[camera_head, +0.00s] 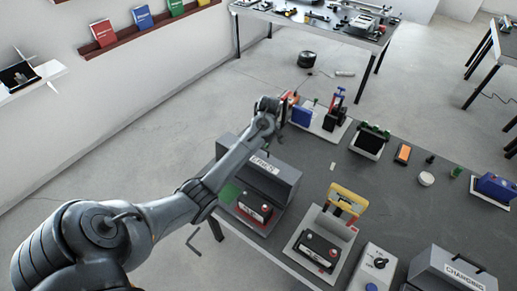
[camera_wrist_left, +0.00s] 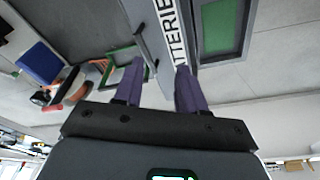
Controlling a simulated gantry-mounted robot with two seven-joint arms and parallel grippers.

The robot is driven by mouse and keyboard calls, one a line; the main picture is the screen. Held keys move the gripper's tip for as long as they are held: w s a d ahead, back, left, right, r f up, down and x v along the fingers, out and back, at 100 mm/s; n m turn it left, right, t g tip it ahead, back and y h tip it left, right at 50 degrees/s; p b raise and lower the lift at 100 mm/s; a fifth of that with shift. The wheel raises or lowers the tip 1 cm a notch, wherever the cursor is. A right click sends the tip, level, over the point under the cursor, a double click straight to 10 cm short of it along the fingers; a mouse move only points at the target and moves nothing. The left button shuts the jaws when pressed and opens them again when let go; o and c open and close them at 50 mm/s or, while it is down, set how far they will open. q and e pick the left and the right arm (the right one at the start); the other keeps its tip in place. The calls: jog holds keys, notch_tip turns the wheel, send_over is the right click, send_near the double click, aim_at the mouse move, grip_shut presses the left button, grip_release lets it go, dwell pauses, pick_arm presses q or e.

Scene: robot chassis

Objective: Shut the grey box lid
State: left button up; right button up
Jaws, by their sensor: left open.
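The grey box (camera_head: 284,188) stands at the near left of the dark table, with a labelled grey panel (camera_head: 262,164) raised at its back. This looks like its lid standing open. A black and red battery (camera_head: 253,212) shows low at its front. My left arm crosses in front of the box's left side, and my left gripper (camera_head: 268,110) is beyond the raised panel. In the left wrist view the two dark purple fingers (camera_wrist_left: 158,78) are open, with a grey panel lettered "TTERIE" (camera_wrist_left: 170,28) just past the tips. I cannot tell whether they touch it. My right gripper is not in view.
A second battery on a tray (camera_head: 318,248) with a yellow handle stands right of the box. A grey "CHARGING" box (camera_head: 450,272) is at the near right. A blue and red tool stand (camera_head: 318,118) is close to my left gripper. The mid-table is mostly clear.

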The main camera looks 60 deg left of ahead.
pick_arm(q)
jog(key=w+a+r+n+h+b, duration=0.2)
jog(key=a+n, duration=0.4)
notch_tip(320, 180, down, 11)
jog(key=shift+r+b, duration=0.1)
jog(key=shift+b, duration=0.2)
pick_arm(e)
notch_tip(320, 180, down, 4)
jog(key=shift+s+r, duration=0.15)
pick_arm(q)
grip_shut()
